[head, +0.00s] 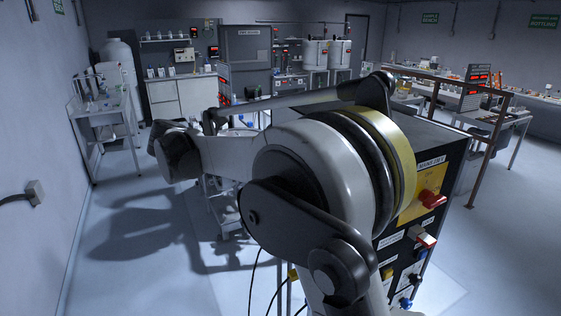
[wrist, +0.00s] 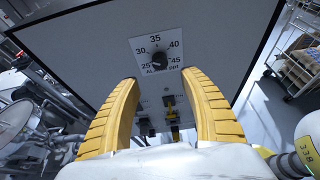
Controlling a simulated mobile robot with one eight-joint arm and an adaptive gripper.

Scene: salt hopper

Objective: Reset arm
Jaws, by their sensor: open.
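My gripper (wrist: 158,105) shows in the wrist view as two yellow ribbed fingers, spread apart with nothing between them. Beyond the fingertips is a grey panel (wrist: 95,50) with a black dial (wrist: 158,60) marked 25 to 45. The fingertips appear apart from the dial. Below it, between the fingers, are small black and yellow fittings (wrist: 171,108). In the head view my arm fills the middle and is bent, with its elbow close to the camera. My gripper cannot be made out there.
A control cabinet (head: 425,205) with a red knob and several switches stands close behind my arm at right. A brown railing (head: 490,150) is beside it. A white bench (head: 100,115) stands along the left wall. The floor at left (head: 115,250) is clear. The wrist view shows a shelf cart (wrist: 300,60) at right.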

